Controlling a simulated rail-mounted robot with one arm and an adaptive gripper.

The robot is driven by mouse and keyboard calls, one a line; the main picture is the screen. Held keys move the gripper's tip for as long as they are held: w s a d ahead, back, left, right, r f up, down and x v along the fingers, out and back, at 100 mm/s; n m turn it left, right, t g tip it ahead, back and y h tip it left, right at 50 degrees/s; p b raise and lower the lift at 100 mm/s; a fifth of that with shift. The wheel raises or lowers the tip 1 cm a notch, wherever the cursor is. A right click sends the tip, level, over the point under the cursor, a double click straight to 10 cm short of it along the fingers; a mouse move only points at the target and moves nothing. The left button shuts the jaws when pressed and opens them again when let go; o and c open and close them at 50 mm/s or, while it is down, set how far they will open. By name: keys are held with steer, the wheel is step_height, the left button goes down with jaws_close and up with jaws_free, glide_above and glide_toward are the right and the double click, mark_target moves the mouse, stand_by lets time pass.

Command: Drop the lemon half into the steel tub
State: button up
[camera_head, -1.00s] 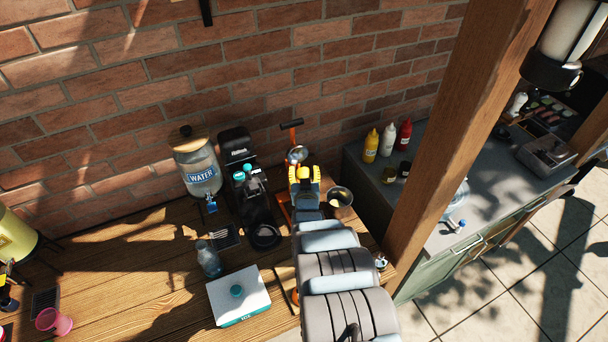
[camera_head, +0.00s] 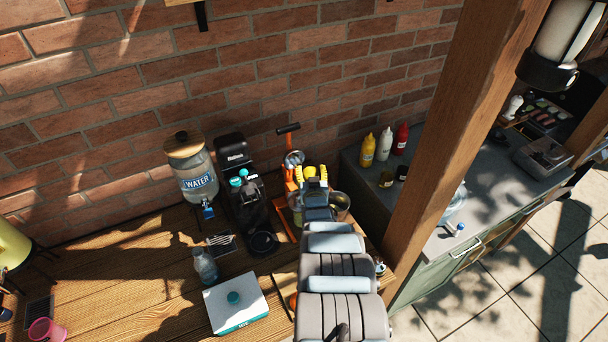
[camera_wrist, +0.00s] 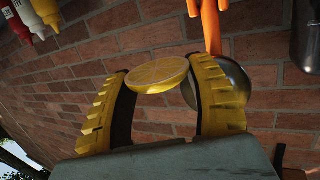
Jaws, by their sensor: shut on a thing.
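The lemon half (camera_wrist: 160,82), a yellow cut face with a pale rim, is in the wrist view between the yellow fingers of my gripper (camera_wrist: 159,70). My gripper is shut on it and holds it in the air. In the head view my gripper (camera_head: 314,176) is just left of the steel tub (camera_head: 345,206) and hides part of it. The lemon half is too small and covered to make out there. The tub is a round metal bowl at the wooden table's right end; something greenish shows inside it. Whether the gripper is directly over it, I cannot tell.
An orange juicer (camera_head: 290,186) stands close left of my gripper, with a black coffee machine (camera_head: 246,200) and water dispenser (camera_head: 196,176) further left. A wooden post (camera_head: 440,140) rises to the right. Sauce bottles (camera_head: 384,144) stand on the grey counter behind.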

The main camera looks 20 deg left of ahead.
steer(key=w+d+f+b, duration=0.1)
steer(key=w+d+f, duration=0.1)
steer(key=d, duration=0.3)
steer(key=w+d+f+b, duration=0.1)
steer(key=w+d+f, duration=0.1)
steer(key=d, duration=0.4)
step_height(320, 180, down, 6)
steer(key=b, duration=0.4)
steer(key=shift+s+b, duration=0.15)
steer(key=shift+b, duration=0.15)
steer(key=shift+a, duration=0.1)
steer(key=o, duration=1.2)
steer(key=shift+o, duration=0.2)
steer(key=shift+s, duration=0.1)
